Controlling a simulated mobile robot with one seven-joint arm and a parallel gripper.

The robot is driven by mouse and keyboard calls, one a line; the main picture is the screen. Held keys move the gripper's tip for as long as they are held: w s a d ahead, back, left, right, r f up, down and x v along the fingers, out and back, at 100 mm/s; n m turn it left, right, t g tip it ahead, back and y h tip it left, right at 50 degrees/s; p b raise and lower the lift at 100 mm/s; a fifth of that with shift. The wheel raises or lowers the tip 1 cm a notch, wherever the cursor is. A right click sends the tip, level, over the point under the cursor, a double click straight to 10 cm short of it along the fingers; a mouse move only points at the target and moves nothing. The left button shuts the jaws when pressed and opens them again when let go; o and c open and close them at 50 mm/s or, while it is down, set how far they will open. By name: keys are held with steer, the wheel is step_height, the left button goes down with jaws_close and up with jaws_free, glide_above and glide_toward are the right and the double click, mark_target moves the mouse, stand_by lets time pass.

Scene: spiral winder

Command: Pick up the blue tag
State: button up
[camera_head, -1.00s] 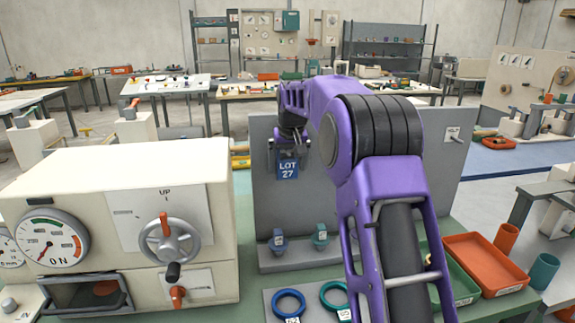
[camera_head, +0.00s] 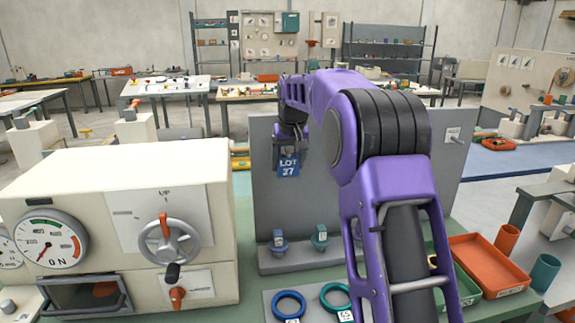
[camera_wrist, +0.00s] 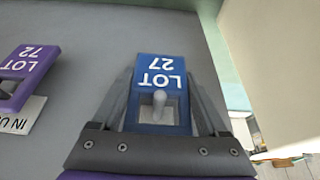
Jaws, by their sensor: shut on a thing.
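The blue tag (camera_head: 288,168) reads LOT 27 and hangs upright in front of the grey upright panel (camera_head: 380,145). In the wrist view the blue tag (camera_wrist: 160,72) shows upside down between the fingers, with a pale peg end (camera_wrist: 158,106) showing at its hole. My gripper (camera_head: 289,152) is shut on the tag, with one finger at each side edge. It also shows in the wrist view (camera_wrist: 160,110). I cannot tell whether the tag is clear of the peg.
A purple tag (camera_wrist: 27,68) reading LOT 72 hangs close beside it. A cream machine (camera_head: 130,165) with a handwheel stands at the left. Blue and teal rings (camera_head: 289,296) lie below, and an orange tray (camera_head: 490,262) is at the right.

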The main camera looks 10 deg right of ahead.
steer(key=s+b, duration=0.2)
steer(key=s, duration=1.5)
steer(key=shift+b, duration=0.4)
